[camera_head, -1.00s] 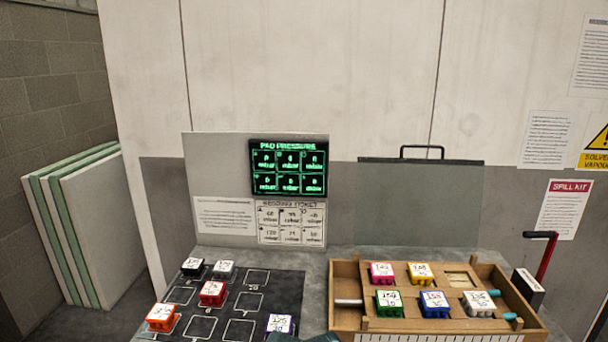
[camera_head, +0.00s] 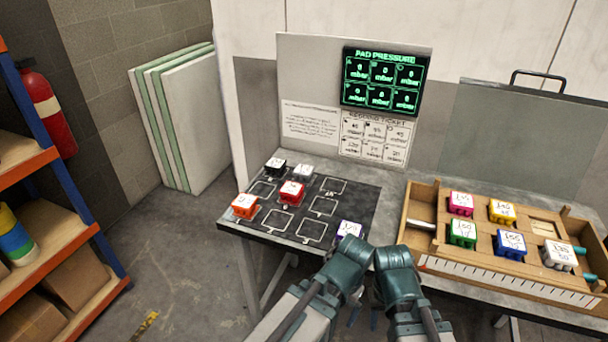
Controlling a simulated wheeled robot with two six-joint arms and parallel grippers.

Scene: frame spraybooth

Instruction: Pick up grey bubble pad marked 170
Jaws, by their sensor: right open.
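A grey bubble pad (camera_head: 303,172) with a white top label sits in the back row of the black mat (camera_head: 352,212), just right of a black pad (camera_head: 275,167). Its number is too small to read surely. A whitish-grey pad (camera_head: 559,254) with a white label lies at the right of the wooden tray (camera_head: 412,212); its marking looks like 135. My right gripper (camera_head: 392,268) is in front of the table's near edge, open and apart from the pads. My left arm's end (camera_head: 344,268) is close beside it; its fingers cannot be made out.
The mat also holds red (camera_head: 291,192), orange (camera_head: 244,206) and purple (camera_head: 348,230) pads among empty outlined spaces. The tray holds pink, yellow, green and blue pads. A screen (camera_head: 381,78) stands behind the mat. Shelving (camera_head: 45,155) is at the left, with open floor between.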

